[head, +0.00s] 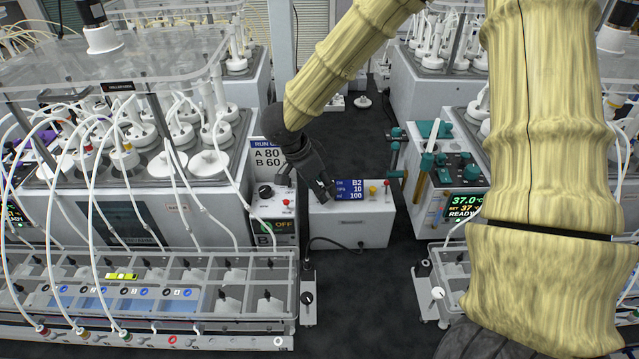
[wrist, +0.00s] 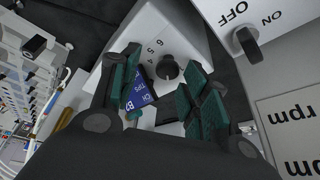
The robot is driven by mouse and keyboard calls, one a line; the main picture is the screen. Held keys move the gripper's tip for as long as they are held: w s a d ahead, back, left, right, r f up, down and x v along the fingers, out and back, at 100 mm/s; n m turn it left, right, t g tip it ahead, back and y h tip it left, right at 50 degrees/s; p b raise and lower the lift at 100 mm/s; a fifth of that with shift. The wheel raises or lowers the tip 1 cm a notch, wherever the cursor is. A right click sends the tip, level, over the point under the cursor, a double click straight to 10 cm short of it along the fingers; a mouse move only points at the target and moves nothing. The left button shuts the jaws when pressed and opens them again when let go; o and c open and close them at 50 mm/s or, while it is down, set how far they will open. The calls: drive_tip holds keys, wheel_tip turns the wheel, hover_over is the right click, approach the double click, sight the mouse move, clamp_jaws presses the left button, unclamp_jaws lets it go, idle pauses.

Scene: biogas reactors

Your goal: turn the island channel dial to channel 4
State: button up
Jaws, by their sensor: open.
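The island box (head: 350,228) is a white unit on the dark floor area between the reactor benches. Its blue display (head: 356,190) reads B2, 10 and 100. The channel dial (wrist: 168,70) is a round black knob on the white face in the wrist view, with numbers including 4, 5 and 6 printed beside it; which one it points at I cannot tell. In the head view my gripper hides the dial. My gripper (head: 324,188) is at the left part of the box. Its teal finger pads are apart on either side of the dial, with gaps visible.
A white box with an OFF/ON switch (wrist: 246,42) stands close on the right in the wrist view. Yellow and red buttons (head: 373,191) sit right of the display. A clear-lidded tube rack (head: 150,290) is at front left, and a reactor console (head: 462,203) at right.

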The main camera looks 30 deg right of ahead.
drive_tip(key=shift+w+a+f, duration=0.1)
drive_tip(key=shift+w+f, duration=0.4)
drive_tip(key=shift+w, duration=0.15)
drive_tip(key=shift+s+r, duration=0.15)
drive_tip(key=shift+s, duration=0.1)
drive_tip(key=c, duration=0.6)
drive_tip(key=shift+s+r, duration=0.1)
drive_tip(key=c, duration=0.4)
clamp_jaws()
drive_tip(key=shift+p, duration=0.35)
